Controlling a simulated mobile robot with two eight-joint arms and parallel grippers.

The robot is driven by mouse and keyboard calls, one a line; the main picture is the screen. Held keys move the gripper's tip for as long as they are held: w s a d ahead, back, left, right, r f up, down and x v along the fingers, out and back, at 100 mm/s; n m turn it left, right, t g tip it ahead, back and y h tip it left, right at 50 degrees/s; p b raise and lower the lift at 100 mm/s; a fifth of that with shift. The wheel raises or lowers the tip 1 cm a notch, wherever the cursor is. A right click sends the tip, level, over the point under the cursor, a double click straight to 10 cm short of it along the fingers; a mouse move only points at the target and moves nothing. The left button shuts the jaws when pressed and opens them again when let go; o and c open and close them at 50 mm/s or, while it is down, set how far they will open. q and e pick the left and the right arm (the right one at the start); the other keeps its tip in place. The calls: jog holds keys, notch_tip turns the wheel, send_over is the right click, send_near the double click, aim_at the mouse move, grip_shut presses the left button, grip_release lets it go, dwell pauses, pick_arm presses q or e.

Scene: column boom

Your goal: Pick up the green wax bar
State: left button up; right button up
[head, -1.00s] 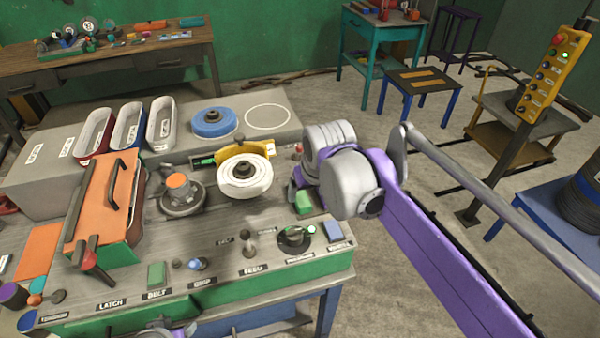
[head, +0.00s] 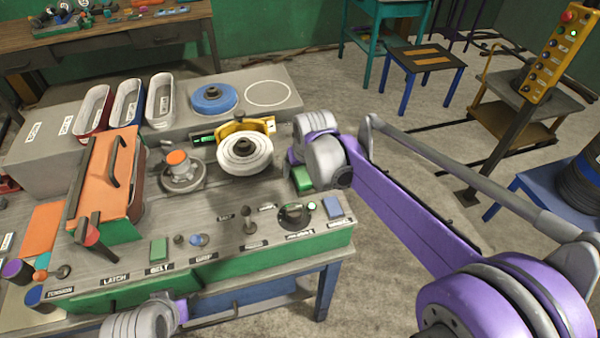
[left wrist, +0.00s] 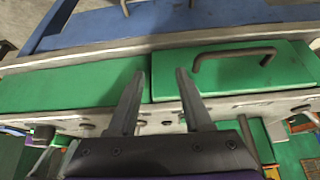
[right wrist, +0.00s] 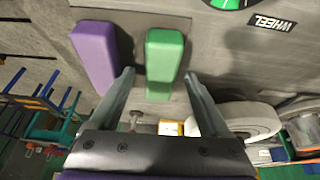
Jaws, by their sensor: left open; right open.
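The green wax bar (head: 302,178) lies on the bench top at its right side in the head view, partly hidden by my right wrist. In the right wrist view the green bar (right wrist: 164,55) lies ahead, beside a purple bar (right wrist: 95,52). My right gripper (right wrist: 159,74) is open, its two fingertips apart at either side of the green bar's near end in that picture; I cannot tell whether they touch it. My left gripper (left wrist: 160,72) is open and empty over a green panel of the bench front.
A knob (head: 294,215) and a blue block (head: 333,206) sit near the bench edge. An orange-lidded box (head: 105,185) stands further left. In the left wrist view a handle (left wrist: 235,52) juts from the green panel.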

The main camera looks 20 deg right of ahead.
jog(key=shift+f, duration=0.25)
jog(key=shift+f, duration=0.2)
grip_shut()
dwell(0.5)
